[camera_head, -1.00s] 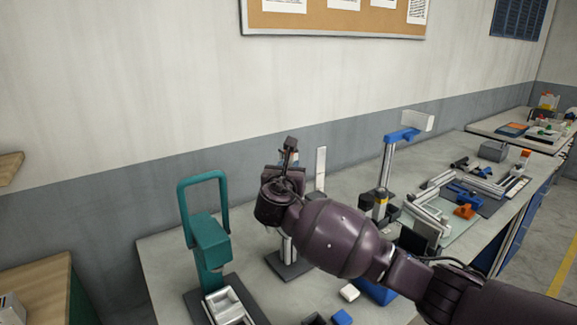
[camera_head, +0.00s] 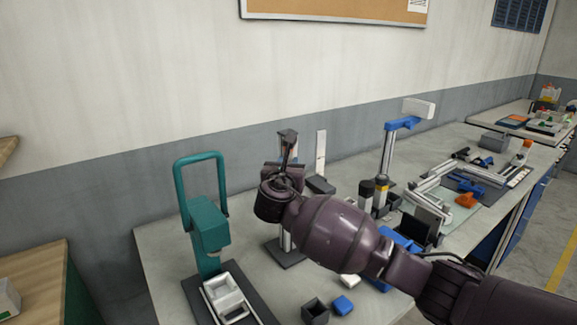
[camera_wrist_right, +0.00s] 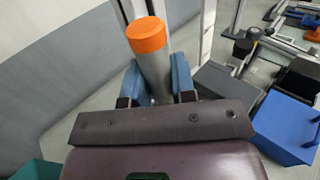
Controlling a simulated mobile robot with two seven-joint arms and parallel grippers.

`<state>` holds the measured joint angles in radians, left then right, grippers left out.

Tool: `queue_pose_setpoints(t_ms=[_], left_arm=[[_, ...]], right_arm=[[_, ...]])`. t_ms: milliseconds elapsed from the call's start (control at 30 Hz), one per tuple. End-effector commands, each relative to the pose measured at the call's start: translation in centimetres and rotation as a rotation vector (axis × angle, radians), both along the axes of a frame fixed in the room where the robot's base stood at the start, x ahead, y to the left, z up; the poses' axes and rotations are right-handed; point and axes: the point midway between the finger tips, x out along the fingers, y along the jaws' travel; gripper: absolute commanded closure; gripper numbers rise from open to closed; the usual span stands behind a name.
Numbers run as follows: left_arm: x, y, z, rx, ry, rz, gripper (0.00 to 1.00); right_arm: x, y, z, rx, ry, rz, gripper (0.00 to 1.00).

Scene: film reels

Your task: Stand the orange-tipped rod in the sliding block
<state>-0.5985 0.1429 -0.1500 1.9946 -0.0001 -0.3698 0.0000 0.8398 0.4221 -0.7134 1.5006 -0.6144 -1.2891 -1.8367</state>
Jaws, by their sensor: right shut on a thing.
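The orange-tipped rod is a grey cylinder (camera_wrist_right: 155,72) with an orange cap (camera_wrist_right: 146,35) in the right wrist view. My right gripper (camera_wrist_right: 157,82) is shut on it, one blue finger on each side, with the orange end sticking out beyond them. In the head view my right wrist (camera_head: 278,196) is above the table, and it hides the fingers and rod. A pale block with an opening (camera_head: 224,290) sits in a white frame on a dark base below the teal press; I cannot tell for sure that this is the sliding block. My left gripper is not in view.
The teal press (camera_head: 208,232) with its tall loop handle stands left of my wrist. A blue-topped stand (camera_head: 402,124) rises at the right. A dark open box (camera_head: 315,312) and a blue block (camera_head: 343,305) lie near the front edge.

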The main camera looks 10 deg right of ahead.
Motion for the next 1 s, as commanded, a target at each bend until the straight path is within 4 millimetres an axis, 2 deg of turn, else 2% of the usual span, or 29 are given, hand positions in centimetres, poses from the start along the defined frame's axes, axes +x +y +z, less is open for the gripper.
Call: queue_pose_setpoints(t_ms=[1000], left_arm=[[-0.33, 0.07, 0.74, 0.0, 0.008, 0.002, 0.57]], right_arm=[[-0.03, 0.01, -0.02, 0.0, 0.0, 0.0, 1.0]])
